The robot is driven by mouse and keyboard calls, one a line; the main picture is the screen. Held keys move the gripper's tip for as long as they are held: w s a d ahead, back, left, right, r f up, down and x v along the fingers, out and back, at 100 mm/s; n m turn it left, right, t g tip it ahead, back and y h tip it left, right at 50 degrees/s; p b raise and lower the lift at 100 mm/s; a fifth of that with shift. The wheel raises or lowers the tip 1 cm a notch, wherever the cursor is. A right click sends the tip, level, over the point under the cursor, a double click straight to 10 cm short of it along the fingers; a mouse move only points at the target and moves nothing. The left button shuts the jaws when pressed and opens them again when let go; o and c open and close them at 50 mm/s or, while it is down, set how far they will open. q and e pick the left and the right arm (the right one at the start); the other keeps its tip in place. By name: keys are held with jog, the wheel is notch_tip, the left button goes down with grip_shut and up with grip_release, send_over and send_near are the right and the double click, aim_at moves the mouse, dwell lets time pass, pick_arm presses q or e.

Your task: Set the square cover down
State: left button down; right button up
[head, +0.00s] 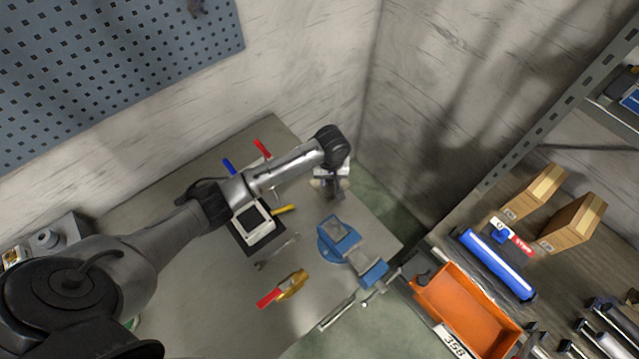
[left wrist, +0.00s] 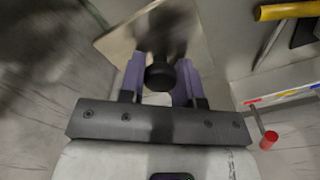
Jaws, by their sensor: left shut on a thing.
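My left gripper (head: 338,194) is above the far right part of the grey workbench, near the wall corner. In the left wrist view its two purple fingers (left wrist: 160,88) are shut on a round black knob. The knob stands in front of a pale square plate, which looks like the square cover (left wrist: 118,42); it is tilted in that picture and partly hidden by the knob and its shadow. In the head view the gripper hides most of what it holds. A white square frame with a dark surround (head: 268,243) lies on the bench, left of the gripper. My right gripper is not in view.
A blue vise (head: 345,245) stands at the bench's right edge. A yellow-and-red tool (head: 290,286), a wrench (head: 275,252) and red- and blue-handled tools (head: 262,149) lie about. An orange bin (head: 470,310) and cardboard boxes (head: 575,222) are on the right.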

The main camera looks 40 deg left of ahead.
pick_arm(q)
jog(key=a, duration=0.1)
jog(key=a+f, duration=0.1)
jog(key=shift+s+a+f, duration=0.25)
jog(key=shift+a, duration=0.15)
jog(key=shift+f+b, duration=0.35)
jog(key=shift+f, duration=1.65)
jog(key=shift+f, duration=0.1)
jog(key=c, duration=0.8)
grip_release()
jog(key=shift+f, duration=0.1)
notch_tip(320, 180, up, 11)
jog(key=shift+r+p, duration=0.15)
jog(key=shift+p, duration=0.65)
jog(key=shift+r, duration=0.5)
